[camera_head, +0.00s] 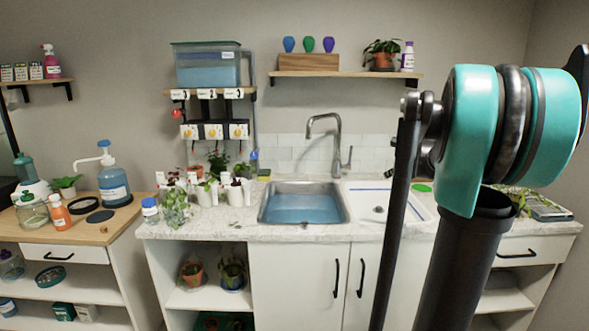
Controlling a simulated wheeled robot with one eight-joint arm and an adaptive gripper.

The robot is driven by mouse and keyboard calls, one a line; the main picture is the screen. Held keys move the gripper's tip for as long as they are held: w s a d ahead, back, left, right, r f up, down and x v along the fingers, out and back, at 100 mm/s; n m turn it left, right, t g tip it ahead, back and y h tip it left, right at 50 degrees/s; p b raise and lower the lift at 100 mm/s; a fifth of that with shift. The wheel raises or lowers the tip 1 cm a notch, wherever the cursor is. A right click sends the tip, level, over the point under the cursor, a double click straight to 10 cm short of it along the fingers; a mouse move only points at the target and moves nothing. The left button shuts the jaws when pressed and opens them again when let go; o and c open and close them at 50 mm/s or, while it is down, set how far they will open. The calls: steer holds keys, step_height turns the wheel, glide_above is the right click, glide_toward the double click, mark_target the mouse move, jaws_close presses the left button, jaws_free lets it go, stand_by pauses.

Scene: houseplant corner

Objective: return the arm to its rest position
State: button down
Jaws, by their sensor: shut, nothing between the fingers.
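My arm fills the right side of the head view. A teal and black joint of my arm (468,140) stands high in front of the wall, with a dark tube of my arm (465,265) running down to the bottom edge. My gripper does not show in this view. The arm hides part of the counter, the cabinet and the wall behind it.
A marble counter (200,232) holds a sink (302,203) with water, a faucet (338,140) and several potted plants. A wooden side table (95,233) at left carries bottles and a pump bottle (112,180). A wall shelf (345,74) hangs above the sink.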

steer(key=s+a+f+n+g, duration=0.4)
steer(key=s+a+f+n, duration=0.8)
steer(key=s+f+n, duration=0.3)
steer(key=s+a+f+n+g+h, duration=0.1)
steer(key=s+f+n, duration=0.4)
steer(key=s+n, duration=0.2)
steer(key=s+a+f+n+g+h, duration=0.1)
steer(key=s+f+n, duration=0.5)
steer(key=s, duration=0.6)
steer(key=shift+s+n, duration=0.25)
steer(key=shift+n, duration=0.65)
steer(key=shift+a+r, duration=0.1)
steer(key=shift+a, duration=0.05)
